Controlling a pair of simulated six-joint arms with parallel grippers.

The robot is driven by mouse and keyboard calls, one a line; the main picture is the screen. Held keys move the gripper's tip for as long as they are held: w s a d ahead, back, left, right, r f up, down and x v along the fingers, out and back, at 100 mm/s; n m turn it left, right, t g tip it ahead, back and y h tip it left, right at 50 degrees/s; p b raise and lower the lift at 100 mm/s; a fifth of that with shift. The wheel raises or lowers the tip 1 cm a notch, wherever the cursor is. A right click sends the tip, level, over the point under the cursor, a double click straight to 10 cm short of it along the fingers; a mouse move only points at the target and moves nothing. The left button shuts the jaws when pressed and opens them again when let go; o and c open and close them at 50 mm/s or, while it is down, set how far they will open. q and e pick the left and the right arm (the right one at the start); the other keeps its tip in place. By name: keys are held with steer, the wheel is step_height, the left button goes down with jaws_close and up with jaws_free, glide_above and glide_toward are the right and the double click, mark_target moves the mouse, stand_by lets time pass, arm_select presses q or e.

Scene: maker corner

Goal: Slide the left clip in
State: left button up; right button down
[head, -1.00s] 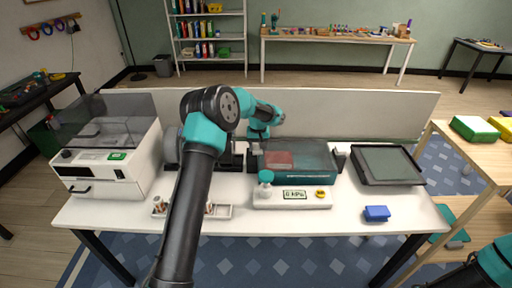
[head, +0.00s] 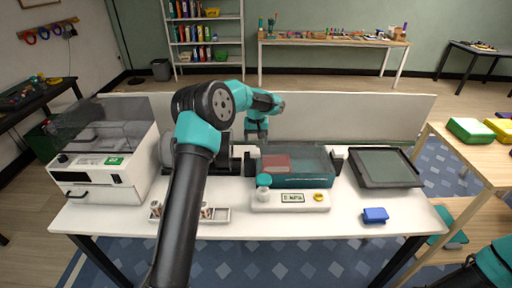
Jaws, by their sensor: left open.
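The left clip (head: 250,164) is a small block with pale and dark parts at the left end of the teal, clear-topped box (head: 315,178). A similar right clip (head: 338,161) is at the box's other end. A reddish piece shows inside the box. My left gripper (head: 256,141) is open, points down and hangs just above the left clip, apart from it as far as I can see. Its fingers are small, and my left arm hides part of the table. Only a piece of my right arm shows at the bottom right; its gripper is out of view.
A white control unit (head: 262,202) with a green-topped knob, display and yellow button stands before the box. A parts tray (head: 222,215), blue block (head: 375,215), dark framed panel (head: 388,168) and white machine (head: 98,180) share the table. The front right is mostly clear.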

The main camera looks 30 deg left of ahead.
mark_target(256, 151)
arm_select(q)
step_height(256, 151, up, 11)
stand_by(0.3)
stand_by(0.5)
